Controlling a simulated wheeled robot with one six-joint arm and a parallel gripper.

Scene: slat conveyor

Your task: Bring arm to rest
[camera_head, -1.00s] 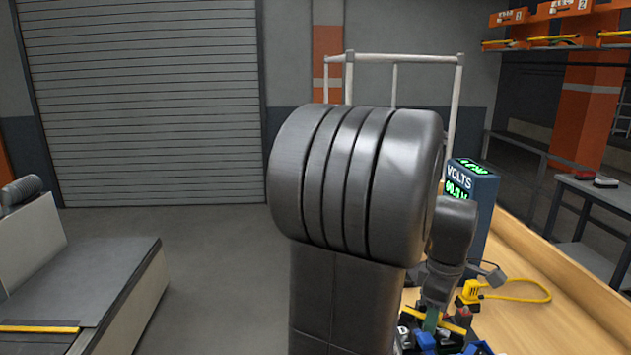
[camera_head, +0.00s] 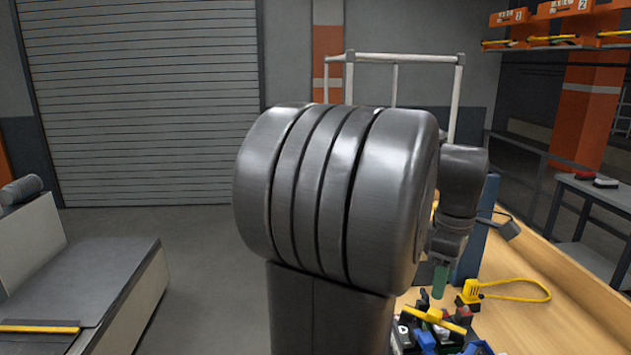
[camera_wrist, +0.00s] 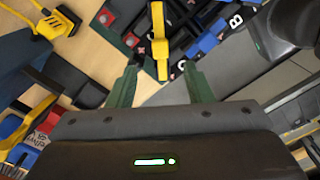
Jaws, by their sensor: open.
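My arm fills the middle of the head view, its big grey joint hiding much of the workbench behind it. My gripper (camera_head: 440,281) shows at its far end, right of the joint, above a cluster of small coloured parts on the bench. In the wrist view my gripper (camera_wrist: 158,88) has two green fingers set apart, with nothing held between them. A yellow bar (camera_wrist: 160,45) lies beyond the fingertips, seen between them and apart from them.
The wooden bench (camera_head: 535,310) runs along the right, with a yellow plug and cable (camera_head: 515,292) on it. A blue meter box (camera_head: 488,225) stands partly hidden behind my arm. A grey conveyor (camera_head: 85,290) is at left. Open floor (camera_head: 200,250) lies between.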

